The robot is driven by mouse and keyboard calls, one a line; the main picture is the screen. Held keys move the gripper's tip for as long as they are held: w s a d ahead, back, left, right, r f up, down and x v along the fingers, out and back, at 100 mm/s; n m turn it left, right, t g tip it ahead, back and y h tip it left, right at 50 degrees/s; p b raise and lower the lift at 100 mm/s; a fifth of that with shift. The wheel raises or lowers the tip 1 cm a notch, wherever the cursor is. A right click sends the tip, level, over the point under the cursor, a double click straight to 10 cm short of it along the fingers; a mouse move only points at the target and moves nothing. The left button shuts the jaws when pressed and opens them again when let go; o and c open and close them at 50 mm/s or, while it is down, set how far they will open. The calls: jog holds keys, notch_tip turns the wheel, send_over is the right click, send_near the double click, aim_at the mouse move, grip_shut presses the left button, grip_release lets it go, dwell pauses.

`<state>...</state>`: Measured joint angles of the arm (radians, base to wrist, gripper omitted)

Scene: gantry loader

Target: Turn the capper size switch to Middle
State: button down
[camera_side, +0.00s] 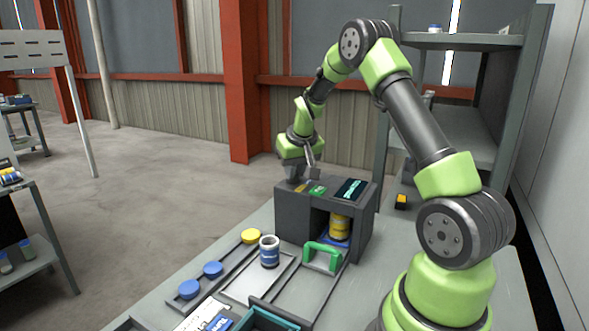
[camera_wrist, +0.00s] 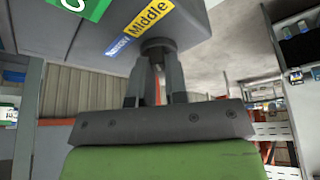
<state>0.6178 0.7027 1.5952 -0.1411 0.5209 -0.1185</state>
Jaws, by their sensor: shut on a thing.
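The capper (camera_side: 294,222) is a dark box on the bench, with an open bay at the front. A yellow jar (camera_side: 340,227) stands in the bay. In the wrist view, a dark round size switch (camera_wrist: 157,46) sits on the capper's face beside a yellow "Middle" label (camera_wrist: 148,17) and a blue label (camera_wrist: 122,43) that is only partly legible. My gripper (camera_wrist: 155,68) is shut on the switch, with one finger on each side. In the side view my gripper (camera_side: 294,174) is at the capper's top left; the switch is hidden there.
A green handle (camera_side: 322,254) stands in front of the bay. A white jar with a blue label (camera_side: 269,252), blue caps (camera_side: 212,269) and a yellow cap (camera_side: 251,236) are at front left. A shelf unit (camera_side: 470,40) stands behind at right.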

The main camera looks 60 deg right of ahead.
jog(key=c, duration=1.1)
grip_release()
jog(key=shift+f, duration=0.15)
jog(key=shift+c, duration=0.2)
jog(key=v, duration=1)
jog(key=shift+w, duration=0.1)
jog(key=s+a+r+n+t+y, duration=0.1)
jog(key=s+a+r, duration=0.25)
jog(key=a, duration=0.35)
jog(key=s+a+r+n+t+y, duration=0.15)
jog(key=a+r, duration=0.25)
jog(key=a, duration=0.4)
jog(key=s+a+f+y, duration=0.1)
jog(key=s+a+y, duration=0.1)
jog(key=s+a, duration=0.7)
jog(key=s+t, duration=0.1)
jog(key=s, duration=0.1)
jog(key=shift+s+a+f+n, duration=0.2)
jog(key=shift+s+a+n, duration=0.1)
jog(key=shift+n, duration=0.05)
